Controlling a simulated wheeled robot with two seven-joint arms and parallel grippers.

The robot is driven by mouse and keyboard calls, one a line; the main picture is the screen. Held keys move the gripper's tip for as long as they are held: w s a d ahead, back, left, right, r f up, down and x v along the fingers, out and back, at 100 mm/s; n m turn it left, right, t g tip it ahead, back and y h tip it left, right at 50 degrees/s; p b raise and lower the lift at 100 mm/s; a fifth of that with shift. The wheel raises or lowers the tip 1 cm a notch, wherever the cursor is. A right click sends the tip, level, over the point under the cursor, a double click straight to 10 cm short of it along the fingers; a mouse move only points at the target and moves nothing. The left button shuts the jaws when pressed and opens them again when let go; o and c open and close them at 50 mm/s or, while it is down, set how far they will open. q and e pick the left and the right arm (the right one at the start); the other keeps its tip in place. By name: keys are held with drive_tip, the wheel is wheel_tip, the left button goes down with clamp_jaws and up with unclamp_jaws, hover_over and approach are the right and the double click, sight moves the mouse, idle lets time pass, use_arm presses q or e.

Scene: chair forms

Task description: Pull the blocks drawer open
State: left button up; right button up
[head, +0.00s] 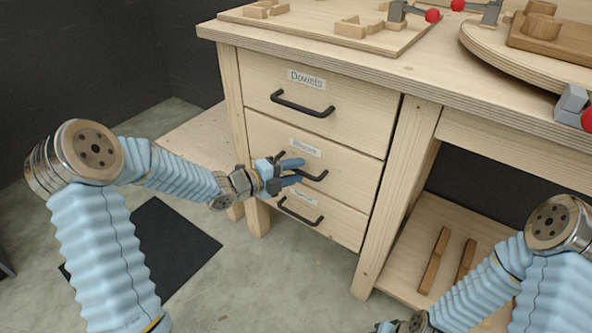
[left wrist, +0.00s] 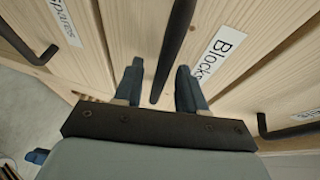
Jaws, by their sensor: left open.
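The blocks drawer (head: 352,166) is the middle of three drawers in the wooden bench and looks shut. Its "Blocks" label (left wrist: 222,50) reads clearly in the left wrist view. Its black bar handle (head: 316,176) also shows in the left wrist view (left wrist: 172,48). My left gripper (head: 296,170) is open at this drawer, its blue fingers on either side of the handle in the left wrist view (left wrist: 158,85). I cannot tell whether the fingers touch the handle. My right arm (head: 470,300) is at the lower right, its gripper fingers not visible.
The "Dowels" drawer (head: 345,95) above and the lowest drawer (head: 341,222), labelled "Spares", have similar black handles and look shut. Wooden forms and red-knobbed clamps (head: 400,12) are on the bench top (head: 440,70). A low shelf (head: 400,255) is at right. Floor before the drawers is clear.

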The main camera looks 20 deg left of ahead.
use_arm(q)
drive_tip(key=shift+w+d, duration=0.25)
drive_tip(key=shift+d, duration=0.05)
clamp_jaws()
drive_tip(key=shift+f, duration=0.1)
